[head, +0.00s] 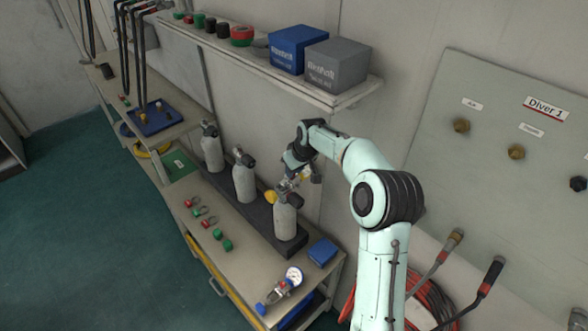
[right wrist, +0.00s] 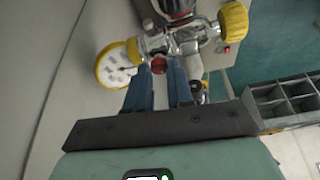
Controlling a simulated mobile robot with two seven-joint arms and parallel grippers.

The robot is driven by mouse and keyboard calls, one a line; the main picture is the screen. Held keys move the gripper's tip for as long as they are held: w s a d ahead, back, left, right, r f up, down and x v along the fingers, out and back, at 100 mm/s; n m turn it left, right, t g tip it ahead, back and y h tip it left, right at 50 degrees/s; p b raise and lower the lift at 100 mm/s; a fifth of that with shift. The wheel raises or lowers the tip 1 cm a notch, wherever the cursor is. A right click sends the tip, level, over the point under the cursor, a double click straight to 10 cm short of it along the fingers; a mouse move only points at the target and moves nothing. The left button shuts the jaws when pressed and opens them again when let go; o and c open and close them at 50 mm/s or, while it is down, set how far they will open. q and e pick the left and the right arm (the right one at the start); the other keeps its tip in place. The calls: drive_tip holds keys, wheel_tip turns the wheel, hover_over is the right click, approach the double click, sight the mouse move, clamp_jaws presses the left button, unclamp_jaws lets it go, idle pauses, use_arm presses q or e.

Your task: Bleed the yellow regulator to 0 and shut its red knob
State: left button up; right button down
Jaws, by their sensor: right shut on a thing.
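The yellow regulator shows in the right wrist view with its yellow-rimmed gauge (right wrist: 115,65) and yellow knob (right wrist: 233,20). It sits on the nearest grey cylinder (head: 285,222); in the head view its yellow knob (head: 270,197) shows beside the valve. The gauge reading is too small to tell. The small red knob (right wrist: 160,63) lies at the tips of my right gripper's blue fingers (right wrist: 160,78), which are shut on it. In the head view my right gripper (head: 301,176) is at the cylinder's top, partly hidden by its wrist. My left gripper is not in view.
Two more grey cylinders (head: 244,182) stand in the same dark rack. A blue-knobbed regulator with a gauge (head: 280,287) and a blue box (head: 322,251) lie on the bench. A shelf with blue and grey boxes (head: 336,64) is above; the Diver 1 panel (head: 500,75) is right.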

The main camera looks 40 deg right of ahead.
sight(297, 185)
drive_tip(key=c, duration=1)
unclamp_jaws()
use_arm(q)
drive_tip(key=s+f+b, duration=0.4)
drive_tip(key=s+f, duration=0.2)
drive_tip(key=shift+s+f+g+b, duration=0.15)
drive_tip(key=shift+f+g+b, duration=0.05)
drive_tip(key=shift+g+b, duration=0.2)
use_arm(e)
drive_tip(key=s+r, duration=0.1)
drive_tip(key=s, duration=0.3)
drive_tip(key=s+r, duration=0.2)
drive_tip(key=s, duration=0.3)
drive_tip(key=s+r, duration=0.1)
drive_tip(key=s, duration=0.4)
drive_tip(key=shift+a+r, duration=0.3)
drive_tip(key=shift+a, duration=0.1)
drive_tip(key=shift+w, duration=0.1)
